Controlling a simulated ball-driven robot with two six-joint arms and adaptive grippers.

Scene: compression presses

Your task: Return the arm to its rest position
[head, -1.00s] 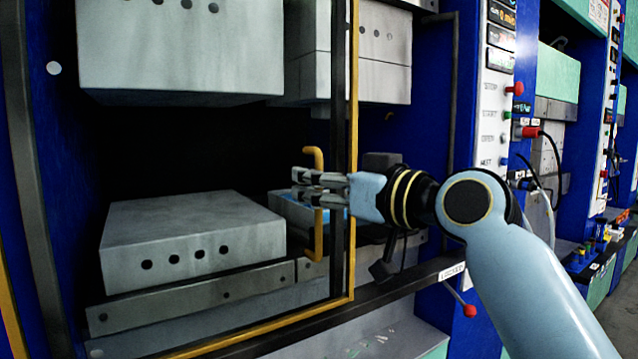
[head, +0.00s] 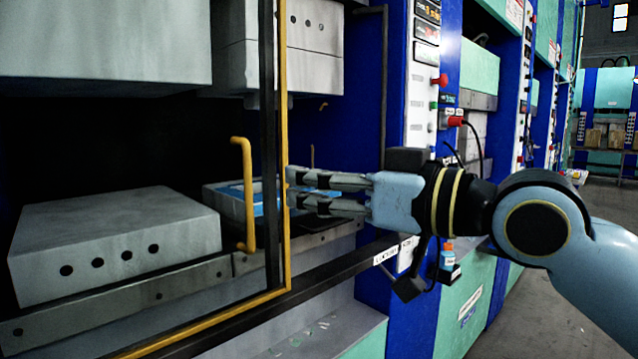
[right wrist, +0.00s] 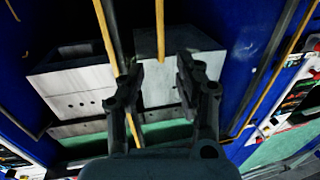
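My right gripper (head: 300,192) shows in the head view, in front of the press opening. Its fingers point left, close to the yellow-edged door frame (head: 283,150), and are spread apart with nothing between them. In the right wrist view the gripper (right wrist: 160,72) also shows its two fingers apart, with press blocks beyond. The right arm reaches in from the right edge of the head view. My left gripper is not in view.
A yellow handle (head: 247,195) stands just left of my right gripper. A grey lower block (head: 110,245) lies inside the press, under a grey upper block (head: 100,45). A control panel (head: 421,90) with a red button (head: 439,80) stands behind the arm. Open floor shows at the right.

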